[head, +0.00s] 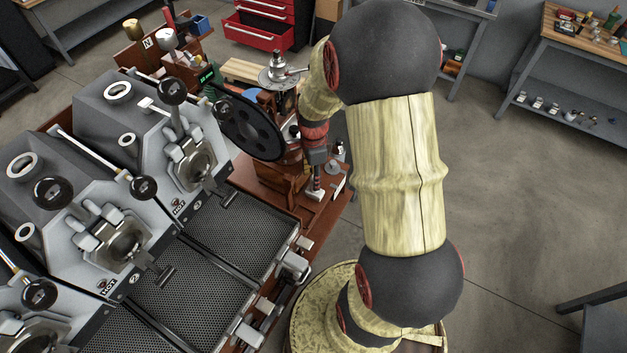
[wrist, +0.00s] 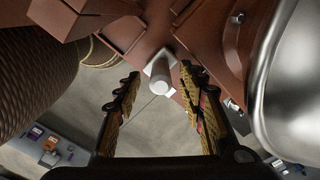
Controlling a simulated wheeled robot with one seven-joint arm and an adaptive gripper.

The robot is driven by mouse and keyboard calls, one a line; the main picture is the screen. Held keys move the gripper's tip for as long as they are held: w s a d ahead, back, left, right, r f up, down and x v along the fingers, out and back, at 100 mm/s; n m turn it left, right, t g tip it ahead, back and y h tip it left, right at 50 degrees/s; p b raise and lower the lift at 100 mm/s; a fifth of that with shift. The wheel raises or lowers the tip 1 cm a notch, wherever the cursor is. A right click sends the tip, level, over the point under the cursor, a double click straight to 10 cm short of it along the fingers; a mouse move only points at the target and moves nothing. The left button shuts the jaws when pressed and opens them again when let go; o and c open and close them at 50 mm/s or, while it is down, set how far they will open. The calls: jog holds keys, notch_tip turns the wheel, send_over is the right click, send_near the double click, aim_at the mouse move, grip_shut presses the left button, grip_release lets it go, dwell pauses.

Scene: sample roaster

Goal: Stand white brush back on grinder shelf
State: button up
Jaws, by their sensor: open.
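In the wrist view, a pale, blunt-ended cylinder (wrist: 159,67), which looks like the white brush, points towards the camera between my fingertips. It stands out against a reddish-brown wooden part. My gripper (wrist: 160,76) is open, with a finger on each side of the cylinder and gaps showing. In the head view, my gripper (head: 316,166) is low beside the grinder (head: 250,125), which has a big dark wheel. The brown wooden shelf (head: 325,212) lies under it. I cannot clearly tell the brush there from other small pale items.
The roaster's perforated trays (head: 225,235) and metal drums fill the left. A shiny rounded metal body (wrist: 295,90) is close on the right in the wrist view, and a brown ribbed one (wrist: 35,85) on the left. Open floor (head: 520,210) lies to the right.

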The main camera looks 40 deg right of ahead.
notch_tip(320, 180, up, 8)
jog(key=shift+r+p, duration=0.2)
jog(key=shift+p, duration=0.25)
dwell(0.4)
